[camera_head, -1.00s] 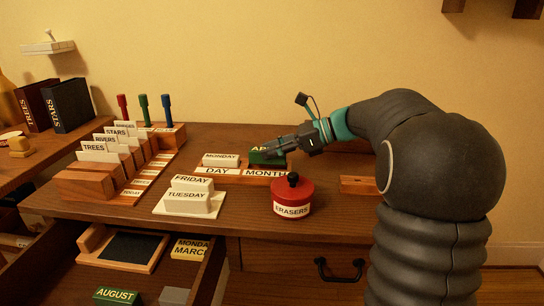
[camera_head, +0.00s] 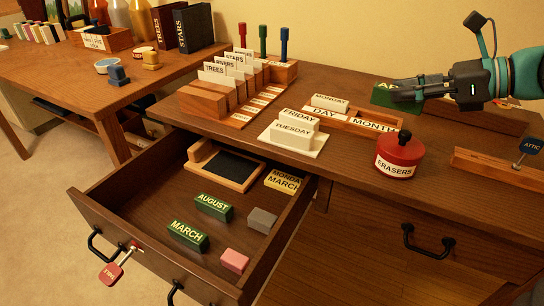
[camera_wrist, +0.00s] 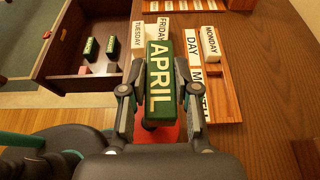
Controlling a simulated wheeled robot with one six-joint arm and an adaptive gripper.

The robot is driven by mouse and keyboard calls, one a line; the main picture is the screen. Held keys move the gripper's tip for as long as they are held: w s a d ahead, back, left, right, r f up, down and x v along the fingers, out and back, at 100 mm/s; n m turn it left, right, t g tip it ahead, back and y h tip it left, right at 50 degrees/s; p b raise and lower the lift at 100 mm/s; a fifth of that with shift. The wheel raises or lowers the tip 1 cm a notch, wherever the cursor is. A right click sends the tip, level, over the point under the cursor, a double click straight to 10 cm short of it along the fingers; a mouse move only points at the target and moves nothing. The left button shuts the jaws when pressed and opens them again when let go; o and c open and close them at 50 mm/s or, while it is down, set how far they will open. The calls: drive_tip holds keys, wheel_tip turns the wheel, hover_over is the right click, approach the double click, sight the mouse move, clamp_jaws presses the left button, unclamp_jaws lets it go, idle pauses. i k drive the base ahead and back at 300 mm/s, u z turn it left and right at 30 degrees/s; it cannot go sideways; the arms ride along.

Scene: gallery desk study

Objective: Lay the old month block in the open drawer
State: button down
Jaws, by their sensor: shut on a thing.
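My gripper (camera_head: 398,92) is shut on the green APRIL block (camera_wrist: 160,75), holding it above the desk. In the head view the block (camera_head: 385,99) is partly hidden by the fingers. The DAY/MONTH holder (camera_head: 352,122) lies below; its month slot (camera_wrist: 222,92) shows empty in the wrist view, and the MONDAY block (camera_head: 330,103) stands at its day side. The open drawer (camera_head: 150,190) is at the lower left, well away from my gripper. It holds green AUGUST (camera_head: 213,207) and MARCH (camera_head: 188,236) blocks.
The drawer also holds a dark slate tray (camera_head: 232,168), a yellow box (camera_head: 283,181), a grey block (camera_head: 262,220) and a pink block (camera_head: 234,261). Bare floor shows at its left. FRIDAY and TUESDAY blocks (camera_head: 293,134) and the red ERASERS pot (camera_head: 400,156) stand on the desk.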

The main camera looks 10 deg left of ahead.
sight(158, 204)
drive_tip(key=z, duration=2.2)
drive_tip(key=k, duration=1.85)
drive_tip(key=u, duration=2.2)
